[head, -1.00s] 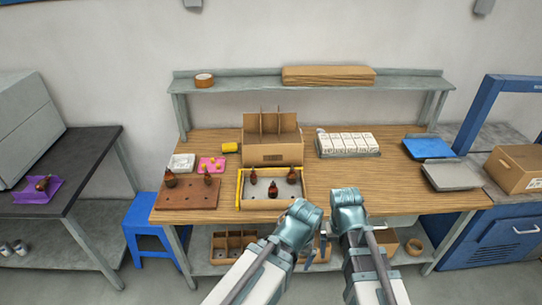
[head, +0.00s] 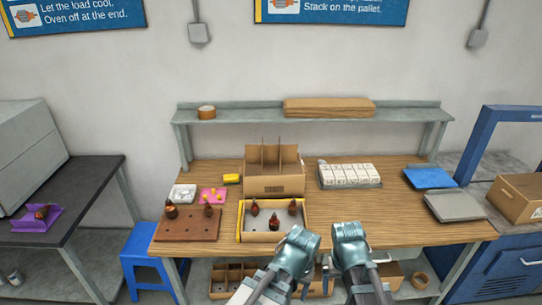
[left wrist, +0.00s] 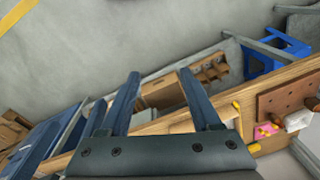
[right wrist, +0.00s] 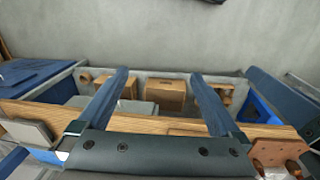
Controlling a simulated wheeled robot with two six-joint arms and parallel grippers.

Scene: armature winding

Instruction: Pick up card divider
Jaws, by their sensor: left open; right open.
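Upright brown card dividers (head: 270,155) stand in an open cardboard box (head: 275,184) at the back middle of the wooden table. A flat stack of brown card (head: 329,106) lies on the shelf above; I cannot tell whether it is dividers too. My left gripper (left wrist: 158,78) is open and empty. My right gripper (right wrist: 160,73) is open and empty. In the head view both are low at the table's front edge, well short of the box and side by side. Their fingers are partly hidden there by the hands.
A yellow-edged tray (head: 262,237) with several dark red parts stands in front of the box. A brown pegboard (head: 187,231) is left of it. A white block pack (head: 349,174) and blue tray (head: 429,178) are to the right.

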